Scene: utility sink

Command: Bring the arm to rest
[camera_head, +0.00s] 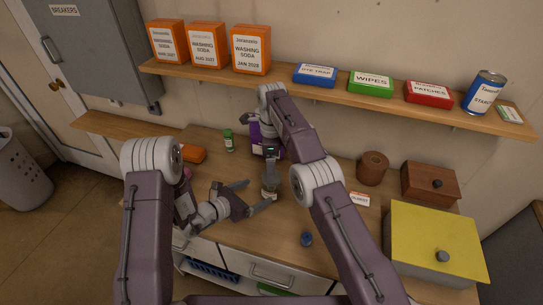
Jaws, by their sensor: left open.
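My left gripper (258,195) is low over the wooden counter (305,215), with its two fingers spread apart. My right arm reaches up toward the shelf and bends back down.
A wall shelf (300,90) above holds orange washing soda boxes (251,50), flat boxes and a blue can (484,92).

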